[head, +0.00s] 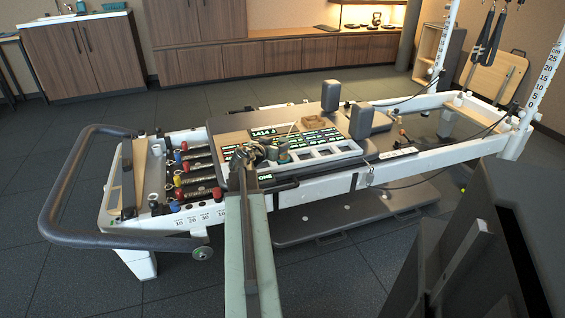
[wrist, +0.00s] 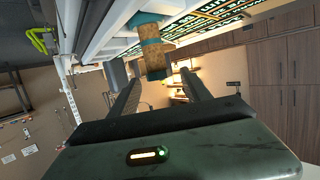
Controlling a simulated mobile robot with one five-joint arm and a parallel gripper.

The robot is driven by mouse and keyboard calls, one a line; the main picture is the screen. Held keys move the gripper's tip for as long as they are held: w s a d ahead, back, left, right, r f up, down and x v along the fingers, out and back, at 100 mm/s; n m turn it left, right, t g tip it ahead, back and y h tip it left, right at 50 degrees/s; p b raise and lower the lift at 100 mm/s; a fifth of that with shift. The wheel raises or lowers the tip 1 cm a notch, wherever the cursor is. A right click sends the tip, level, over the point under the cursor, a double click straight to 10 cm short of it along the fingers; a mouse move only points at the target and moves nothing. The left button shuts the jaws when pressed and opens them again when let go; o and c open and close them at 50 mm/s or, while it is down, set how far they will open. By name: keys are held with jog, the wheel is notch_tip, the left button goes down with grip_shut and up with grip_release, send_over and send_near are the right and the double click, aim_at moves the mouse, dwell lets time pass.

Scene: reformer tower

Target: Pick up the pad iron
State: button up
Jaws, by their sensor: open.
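A small object with a speckled brown shaft and teal ends shows in the wrist view (wrist: 154,60). I take it to be the pad iron, though I cannot be sure. It also shows as a small teal and brown shape on the console in the head view (head: 283,154). My gripper (wrist: 160,84) is open, with one finger on each side of the object's lower part in the picture. I see no clear contact. In the head view my gripper (head: 256,153) is low over the console, and my arm partly hides the spot.
The reformer frame (head: 330,188) carries a console with lit green panels (head: 322,136) and white-framed slots (head: 325,153). Coloured springs (head: 195,180) lie left, and two dark shoulder blocks (head: 361,121) stand right. A curved dark bar (head: 62,185) juts out at the left end.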

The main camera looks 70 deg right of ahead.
jog(key=x, duration=0.2)
jog(key=b+x, duration=0.2)
jog(key=x, duration=0.1)
jog(key=shift+s+d+f, duration=0.15)
jog(key=shift+s+f, duration=0.05)
jog(key=shift+f, duration=0.2)
grip_shut()
dwell(1.0)
